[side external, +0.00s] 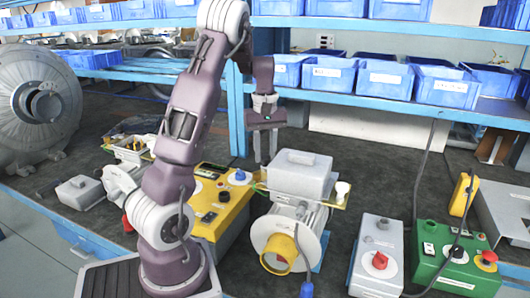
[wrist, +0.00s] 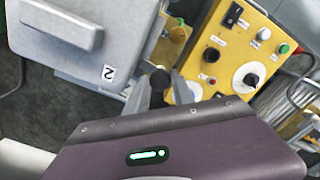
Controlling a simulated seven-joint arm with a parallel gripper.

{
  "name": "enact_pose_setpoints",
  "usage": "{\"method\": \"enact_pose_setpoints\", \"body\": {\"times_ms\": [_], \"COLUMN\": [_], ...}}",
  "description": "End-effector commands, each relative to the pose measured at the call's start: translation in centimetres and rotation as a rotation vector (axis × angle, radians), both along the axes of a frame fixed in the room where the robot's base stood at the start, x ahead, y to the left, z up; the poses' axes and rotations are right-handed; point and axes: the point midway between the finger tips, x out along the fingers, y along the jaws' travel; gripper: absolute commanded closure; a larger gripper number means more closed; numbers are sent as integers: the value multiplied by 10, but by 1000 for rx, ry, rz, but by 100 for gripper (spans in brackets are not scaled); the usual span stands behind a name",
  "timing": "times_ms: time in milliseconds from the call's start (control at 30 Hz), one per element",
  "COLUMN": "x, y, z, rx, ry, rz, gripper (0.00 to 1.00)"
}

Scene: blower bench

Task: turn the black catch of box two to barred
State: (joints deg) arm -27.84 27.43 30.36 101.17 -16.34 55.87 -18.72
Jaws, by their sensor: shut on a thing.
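Box two (wrist: 62,28) is a grey lidded box with a "2" label, at the upper left of the wrist view. In the side view the grey box (side external: 299,178) sits on top of a cylindrical blower body. My gripper (wrist: 161,86) points down beside the box's edge, with its fingers on either side of the black catch (wrist: 159,79), shut on it. In the side view my gripper (side external: 265,160) reaches down at the box's far left edge, and the catch is hidden there. The catch's bar or open marking cannot be read.
A yellow control box (side external: 211,207) with knobs and switches stands close to the left of box two. A grey box with a red knob (side external: 379,261) and a green control box (side external: 455,258) stand to the right. Blue bins (side external: 384,80) line the shelf behind.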

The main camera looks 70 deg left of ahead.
Motion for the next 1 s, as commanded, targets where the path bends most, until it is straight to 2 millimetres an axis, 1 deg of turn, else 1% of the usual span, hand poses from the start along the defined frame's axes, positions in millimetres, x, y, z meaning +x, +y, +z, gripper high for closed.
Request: {"method": "enact_pose_setpoints", "body": {"times_ms": [300,867,900,967,1000], "x": [1,1,1,1,1], "y": [1,1,2,1,1], "z": [2,2,2,2,1], "rx": [5,5,5,4,4], "ry": [-6,-7,-7,-5,-4], "rz": [109,133,133,132,132], "gripper": [100,100,63,51,49]}}
